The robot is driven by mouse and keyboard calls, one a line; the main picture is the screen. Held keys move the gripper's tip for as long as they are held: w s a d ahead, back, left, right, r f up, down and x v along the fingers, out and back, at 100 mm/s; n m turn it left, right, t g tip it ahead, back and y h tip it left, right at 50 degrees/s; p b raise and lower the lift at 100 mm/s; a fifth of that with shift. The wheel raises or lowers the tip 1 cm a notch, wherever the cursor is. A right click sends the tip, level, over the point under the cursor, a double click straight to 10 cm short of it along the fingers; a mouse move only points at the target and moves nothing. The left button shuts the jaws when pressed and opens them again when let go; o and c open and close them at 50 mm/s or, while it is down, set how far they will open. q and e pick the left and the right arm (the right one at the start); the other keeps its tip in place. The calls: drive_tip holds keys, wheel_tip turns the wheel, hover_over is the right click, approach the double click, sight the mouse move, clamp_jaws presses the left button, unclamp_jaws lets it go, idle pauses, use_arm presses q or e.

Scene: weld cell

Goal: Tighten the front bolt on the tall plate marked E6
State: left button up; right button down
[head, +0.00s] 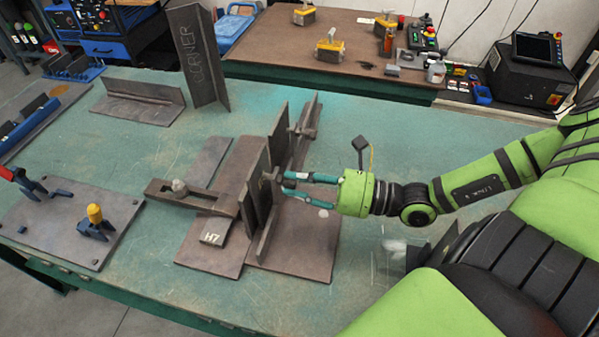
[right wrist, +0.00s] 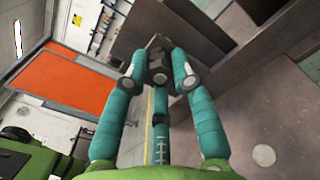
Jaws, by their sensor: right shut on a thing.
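In the head view, tall dark steel plates (head: 257,165) stand upright in the middle of the green table, on flat base plates. I cannot read an E6 mark on any of them. My right gripper (head: 284,183) comes in from the right, with its teal fingers pointing left at the face of the tall plates. In the right wrist view, the three fingers of that gripper (right wrist: 159,76) close around a dark bolt head (right wrist: 157,58) in front of a plate. Whether the bolt is seated cannot be told. My left gripper is not in view.
A block marked H7 (head: 212,238) lies on the front base plate. A slotted clamp bar (head: 193,199) reaches left from the plates. A plate marked CORNER (head: 196,55) and an angle piece (head: 139,101) stand behind. A fixture board (head: 70,222) lies at left.

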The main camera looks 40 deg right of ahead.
drive_tip(key=m, duration=0.7)
drive_tip(key=shift+b, duration=0.35)
drive_tip(key=m, duration=0.6)
drive_tip(key=shift+r+m, duration=0.1)
drive_tip(key=shift+m, duration=0.3)
drive_tip(key=c, duration=1)
unclamp_jaws()
drive_tip(key=shift+d, duration=0.1)
drive_tip(key=v, duration=1.2)
